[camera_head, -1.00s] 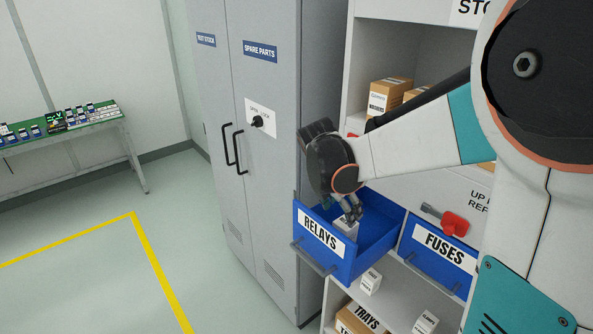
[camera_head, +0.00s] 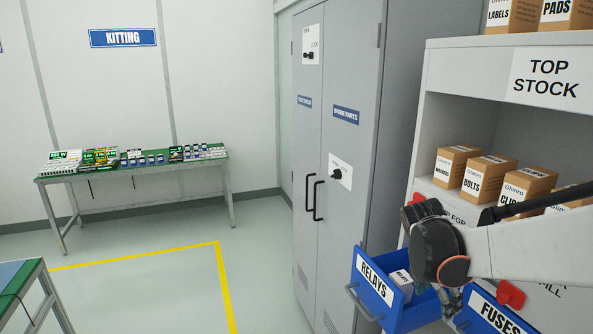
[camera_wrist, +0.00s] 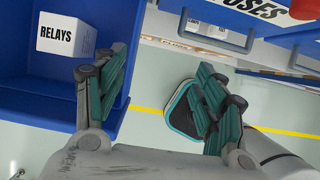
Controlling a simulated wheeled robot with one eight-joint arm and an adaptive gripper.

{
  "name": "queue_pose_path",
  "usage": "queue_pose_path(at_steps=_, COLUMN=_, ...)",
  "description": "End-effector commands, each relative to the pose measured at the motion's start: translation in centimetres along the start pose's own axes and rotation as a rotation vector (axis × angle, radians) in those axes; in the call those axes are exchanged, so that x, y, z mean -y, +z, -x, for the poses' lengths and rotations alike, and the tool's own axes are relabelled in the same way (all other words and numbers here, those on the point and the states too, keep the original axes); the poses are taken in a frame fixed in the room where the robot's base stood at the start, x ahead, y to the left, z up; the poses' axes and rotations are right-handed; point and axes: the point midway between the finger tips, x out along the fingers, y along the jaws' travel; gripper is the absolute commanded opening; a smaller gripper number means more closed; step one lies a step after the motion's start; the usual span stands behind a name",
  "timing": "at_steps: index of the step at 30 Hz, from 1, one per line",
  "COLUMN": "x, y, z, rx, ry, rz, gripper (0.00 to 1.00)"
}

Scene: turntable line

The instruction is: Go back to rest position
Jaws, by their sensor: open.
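My gripper (camera_head: 450,303) hangs at the right side of the open blue RELAYS drawer (camera_head: 374,279). In the wrist view my gripper (camera_wrist: 162,92) is open, with nothing between its teal-padded fingers. The left finger overlaps the drawer's side wall and the right finger shows against the floor. A white RELAYS box (camera_head: 402,281) lies inside the drawer, apart from the fingers. The box also shows in the wrist view (camera_wrist: 68,35) at upper left.
Shelf cartons (camera_head: 484,177) stand above. A grey cabinet (camera_head: 345,200) stands to the left. A kitting table (camera_head: 135,168) is at the back left, with clear floor before it.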

Motion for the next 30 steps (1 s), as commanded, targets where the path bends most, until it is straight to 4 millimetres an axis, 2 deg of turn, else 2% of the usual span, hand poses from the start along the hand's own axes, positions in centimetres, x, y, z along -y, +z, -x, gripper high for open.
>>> queue_pose_path(at_steps=8, x=0.7, y=-0.8, z=0.9, rx=-0.01, ry=0.031, rz=-0.106, gripper=0.64)
queue_pose_path(at_steps=17, x=2.1, y=-2.5, z=2.5, rx=-0.04, ry=0.093, rz=-0.322, gripper=0.64)
queue_pose_path(at_steps=23, x=3.8, y=-4.6, z=4.0, rx=-0.09, ry=0.154, rz=-0.562, gripper=0.64)
queue_pose_path(at_steps=30, x=7.1, y=-8.7, z=5.7, rx=-0.226, ry=0.237, rz=-1.014, gripper=0.64)
